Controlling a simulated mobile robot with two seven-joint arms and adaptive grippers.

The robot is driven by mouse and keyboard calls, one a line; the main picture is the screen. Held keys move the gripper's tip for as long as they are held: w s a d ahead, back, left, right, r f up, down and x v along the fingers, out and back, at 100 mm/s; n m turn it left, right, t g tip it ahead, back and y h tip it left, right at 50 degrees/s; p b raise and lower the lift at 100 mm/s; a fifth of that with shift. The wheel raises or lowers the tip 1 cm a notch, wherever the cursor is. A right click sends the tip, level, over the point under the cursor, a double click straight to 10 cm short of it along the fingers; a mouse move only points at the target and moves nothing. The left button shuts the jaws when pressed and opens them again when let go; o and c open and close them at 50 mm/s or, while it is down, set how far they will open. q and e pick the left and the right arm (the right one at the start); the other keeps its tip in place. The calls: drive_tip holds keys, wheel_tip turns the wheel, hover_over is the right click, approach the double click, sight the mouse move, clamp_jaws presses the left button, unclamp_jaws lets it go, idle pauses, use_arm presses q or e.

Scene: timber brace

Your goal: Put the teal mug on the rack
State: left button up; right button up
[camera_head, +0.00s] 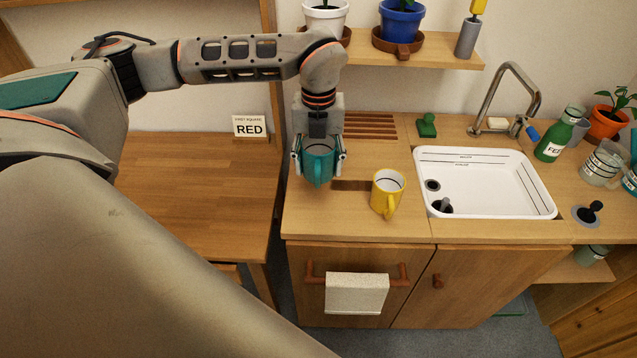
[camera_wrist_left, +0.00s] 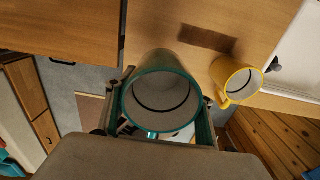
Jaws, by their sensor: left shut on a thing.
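The teal mug (camera_head: 318,168) is held upright in my left gripper (camera_head: 319,158), with one finger on each side of it. Its handle faces the front. It is over the left end of the wooden counter (camera_head: 330,215); the height of any gap below it is hard to tell. In the left wrist view, the teal mug (camera_wrist_left: 160,100) shows its open rim and pale inside between the fingers. The slatted rack (camera_head: 370,125) is set in the counter behind and right of the mug, partly hidden by my gripper. My right gripper is not in view.
A yellow mug (camera_head: 386,193) stands on the counter right of the teal mug, beside a dark slot (camera_head: 350,185). The white sink (camera_head: 485,183) and tap (camera_head: 505,95) are further right. A green stamp-like object (camera_head: 427,126) sits right of the rack. A shelf (camera_head: 440,55) with pots overhangs behind.

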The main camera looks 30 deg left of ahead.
use_arm(q)
wheel_tip(320, 180, up, 9)
drive_tip(key=shift+r, duration=0.15)
drive_tip(key=d+m, duration=0.1)
drive_tip(key=m, duration=0.9)
drive_tip(key=s+d+m, duration=0.1)
drive_tip(key=m, duration=0.4)
drive_tip(key=shift+d, duration=0.35)
drive_tip(key=s+d+f+m, duration=0.1)
drive_tip(key=d+f+m, duration=0.1)
drive_tip(key=m, duration=1.1)
drive_tip(key=s+d+f+m, duration=0.1)
drive_tip(key=d+f+m, duration=0.1)
drive_tip(key=m, duration=1.2)
drive_tip(key=shift+s+f, duration=0.25)
drive_tip(key=shift+f, duration=0.6)
